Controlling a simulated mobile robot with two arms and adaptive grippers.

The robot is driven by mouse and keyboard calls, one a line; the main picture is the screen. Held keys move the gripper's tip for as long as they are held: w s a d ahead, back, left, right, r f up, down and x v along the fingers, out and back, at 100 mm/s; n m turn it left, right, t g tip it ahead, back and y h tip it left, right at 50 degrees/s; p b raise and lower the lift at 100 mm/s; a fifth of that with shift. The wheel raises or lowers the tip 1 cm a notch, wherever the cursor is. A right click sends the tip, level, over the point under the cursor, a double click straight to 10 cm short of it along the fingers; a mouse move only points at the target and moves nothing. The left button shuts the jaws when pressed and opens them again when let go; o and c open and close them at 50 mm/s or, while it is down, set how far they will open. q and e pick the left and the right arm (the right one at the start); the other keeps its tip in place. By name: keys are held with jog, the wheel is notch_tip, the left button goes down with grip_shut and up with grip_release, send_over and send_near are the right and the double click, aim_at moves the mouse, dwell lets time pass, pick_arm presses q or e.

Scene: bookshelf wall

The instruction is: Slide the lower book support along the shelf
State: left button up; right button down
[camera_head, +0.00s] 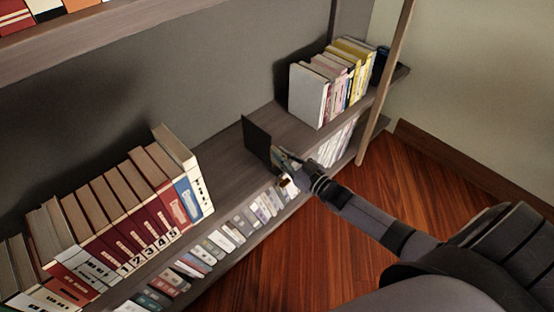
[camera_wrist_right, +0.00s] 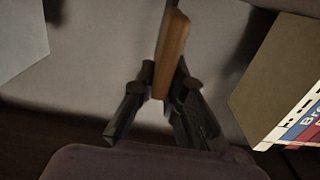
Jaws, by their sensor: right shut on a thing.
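The lower book support (camera_head: 257,138) is a thin dark upright plate on the lower shelf. It stands in the gap between two book groups, apart from both. My right gripper (camera_head: 281,160) reaches it from the front right and is shut on its edge. In the right wrist view, the support (camera_wrist_right: 172,52) shows edge-on as a brownish strip between the fingers of the gripper (camera_wrist_right: 160,92). The support's foot is hidden from view. My left gripper is not in view.
Thick red and white volumes (camera_head: 125,215) stand left of the support, ending in a blue and white book (camera_head: 188,185). Paler books (camera_head: 330,85) stand to the right. Bare shelf lies on both sides of the support. Books fill the shelf below. A wooden post (camera_head: 386,85) rises at right.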

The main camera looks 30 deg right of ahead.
jog(key=shift+d, duration=0.1)
dwell(0.3)
jog(key=c, duration=1.6)
grip_release()
jog(key=shift+c, duration=0.2)
jog(key=v, duration=1.2)
